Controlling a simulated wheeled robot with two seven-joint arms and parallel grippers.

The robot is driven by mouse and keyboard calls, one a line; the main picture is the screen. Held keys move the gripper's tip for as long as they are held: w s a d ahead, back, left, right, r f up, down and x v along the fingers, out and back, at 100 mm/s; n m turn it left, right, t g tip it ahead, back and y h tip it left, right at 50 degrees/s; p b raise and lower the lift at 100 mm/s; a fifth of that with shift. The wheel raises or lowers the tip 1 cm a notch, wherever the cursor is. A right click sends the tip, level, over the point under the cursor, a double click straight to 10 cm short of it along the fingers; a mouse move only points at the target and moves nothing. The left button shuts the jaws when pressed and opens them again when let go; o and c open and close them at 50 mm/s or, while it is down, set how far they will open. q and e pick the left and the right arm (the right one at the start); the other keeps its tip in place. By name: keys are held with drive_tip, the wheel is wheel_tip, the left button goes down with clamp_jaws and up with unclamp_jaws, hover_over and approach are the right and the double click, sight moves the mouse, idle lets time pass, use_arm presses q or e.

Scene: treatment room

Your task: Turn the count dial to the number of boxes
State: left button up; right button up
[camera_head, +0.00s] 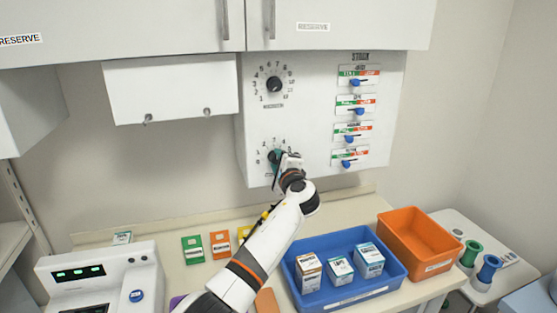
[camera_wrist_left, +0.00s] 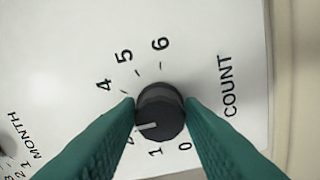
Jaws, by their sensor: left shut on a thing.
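The count dial is a black knob (camera_wrist_left: 160,112) on the white panel (camera_head: 320,115). My left gripper (camera_head: 283,160) is shut on this knob, with one green finger on each side in the wrist view (camera_wrist_left: 162,118). The white pointer line on the knob points left, toward a numeral partly hidden by the left finger, next to the 1. The 0, 1, 4, 5 and 6 are readable. Three boxes stand in the blue bin: a left one (camera_head: 308,271), a middle one (camera_head: 340,269) and a right one (camera_head: 369,259). My right gripper is not in view.
A second dial (camera_head: 274,84), the month dial, is above. Blue sliders (camera_head: 356,111) line the panel's right side. An orange bin (camera_head: 418,240) looks empty. Green (camera_head: 192,249), orange (camera_head: 220,244) and yellow cards lie on the counter beside a white device (camera_head: 100,275).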

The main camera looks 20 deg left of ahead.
use_arm(q)
drive_tip(key=shift+r, duration=0.15)
drive_tip(key=o, duration=0.8)
drive_tip(key=shift+a, duration=0.1)
drive_tip(key=shift+c, duration=0.2)
drive_tip(key=shift+o, duration=1.2)
drive_tip(key=shift+w, duration=0.1)
drive_tip(key=shift+s+d+f, duration=0.2)
drive_tip(key=shift+s+d, duration=0.15)
drive_tip(key=shift+s, duration=0.1)
drive_tip(key=b+v, duration=0.3)
drive_tip(key=v, duration=0.7)
drive_tip(key=shift+s+d, duration=0.2)
drive_tip(key=shift+s, duration=0.2)
